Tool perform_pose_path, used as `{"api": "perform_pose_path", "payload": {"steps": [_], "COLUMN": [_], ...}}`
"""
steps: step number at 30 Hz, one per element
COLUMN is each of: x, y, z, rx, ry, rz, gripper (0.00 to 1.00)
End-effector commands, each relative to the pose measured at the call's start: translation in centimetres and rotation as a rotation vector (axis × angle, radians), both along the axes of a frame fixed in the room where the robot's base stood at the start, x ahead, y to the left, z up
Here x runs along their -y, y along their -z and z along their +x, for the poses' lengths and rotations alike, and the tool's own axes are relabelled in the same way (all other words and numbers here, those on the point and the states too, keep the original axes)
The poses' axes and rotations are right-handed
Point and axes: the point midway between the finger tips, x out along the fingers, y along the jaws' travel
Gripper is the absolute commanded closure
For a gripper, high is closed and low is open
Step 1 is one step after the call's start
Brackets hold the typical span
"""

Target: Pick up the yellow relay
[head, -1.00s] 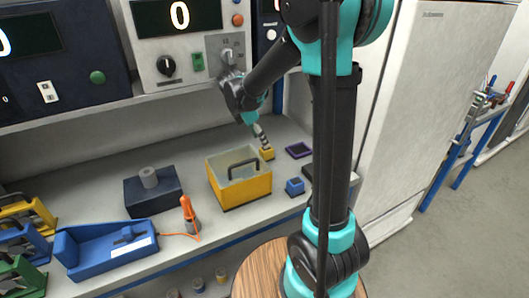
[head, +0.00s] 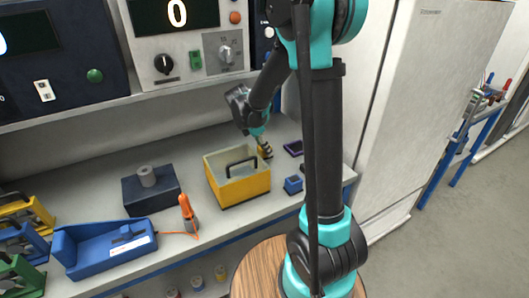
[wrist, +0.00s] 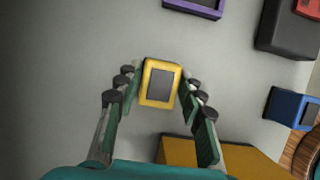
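The yellow relay (wrist: 146,82) is a small block with a grey top, standing on the grey bench. In the wrist view it lies between the tips of my gripper (wrist: 160,88), whose two fingers are spread on either side of it with small gaps. In the head view my gripper (head: 264,150) points down at the relay (head: 262,154), just behind the yellow box, and its fingers partly hide the relay.
The open yellow box with a black handle (head: 240,191) stands close in front of the relay. A blue block (head: 293,185) and a purple-rimmed block (head: 293,148) lie to the right. A dark block (wrist: 285,30) is at the wrist view's upper right.

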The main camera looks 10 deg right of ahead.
Motion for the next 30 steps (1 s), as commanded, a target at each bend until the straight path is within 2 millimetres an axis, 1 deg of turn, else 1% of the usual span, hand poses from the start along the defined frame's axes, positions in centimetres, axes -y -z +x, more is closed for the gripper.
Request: {"api": "perform_pose_path", "payload": {"steps": [1,7,15,20,23,26,30], "x": [0.0,0.0,0.0,0.0,0.0,0.0,0.0], "y": [0.0,0.0,-0.1,-0.8,-1.8,-3.4,-6.0], "z": [0.0,0.0,0.0,0.0,0.0,0.0,0.0], "rx": [0.0,0.0,0.0,0.0,0.0,0.0,0.0], "ry": [0.0,0.0,0.0,0.0,0.0,0.0,0.0], "rz": [0.0,0.0,0.0,0.0,0.0,0.0,0.0], "gripper": [0.71,0.96,0.97,0.97,0.97,0.97,0.97]}}
